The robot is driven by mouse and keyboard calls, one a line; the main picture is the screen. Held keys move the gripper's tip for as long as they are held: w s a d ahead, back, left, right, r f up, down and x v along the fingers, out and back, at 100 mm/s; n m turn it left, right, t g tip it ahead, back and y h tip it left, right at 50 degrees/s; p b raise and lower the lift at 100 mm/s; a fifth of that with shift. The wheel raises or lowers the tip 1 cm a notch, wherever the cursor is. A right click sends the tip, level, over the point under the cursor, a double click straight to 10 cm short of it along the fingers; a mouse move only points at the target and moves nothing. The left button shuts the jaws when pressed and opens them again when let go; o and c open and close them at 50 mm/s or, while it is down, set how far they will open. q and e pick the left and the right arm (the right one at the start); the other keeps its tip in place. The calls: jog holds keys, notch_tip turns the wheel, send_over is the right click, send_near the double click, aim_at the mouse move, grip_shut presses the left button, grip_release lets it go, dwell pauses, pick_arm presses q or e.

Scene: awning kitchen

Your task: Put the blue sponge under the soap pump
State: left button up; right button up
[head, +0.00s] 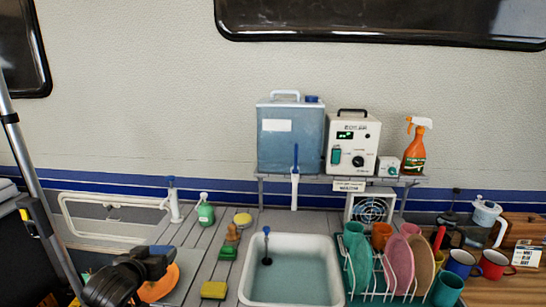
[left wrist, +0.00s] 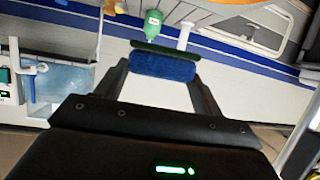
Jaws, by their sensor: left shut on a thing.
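In the left wrist view, my left gripper (left wrist: 160,76) is shut on the blue sponge (left wrist: 165,67), which has a dark green layer along one long side. In the head view, my left gripper (head: 158,262) is at the lower left, above the counter's front left part; I cannot make out the sponge there. A white pump with a blue top (head: 175,206), apparently the soap pump, stands upright at the back left of the counter. It also shows in the left wrist view (left wrist: 184,35). The sponge is apart from it. My right gripper is not in view.
A green bottle (head: 206,212) stands just right of the white pump. Brushes and sponges, including a yellow one (head: 214,290), lie left of the sink (head: 335,285). An orange round item (head: 160,284) is partly behind my gripper. Bare counter (head: 182,238) lies before the pump.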

pick_arm(q)
jog(key=s+d+r, duration=0.5)
jog(key=d+r, duration=0.5)
jog(key=r, duration=0.1)
jog(key=shift+s, duration=0.2)
jog(key=shift+d, duration=0.15)
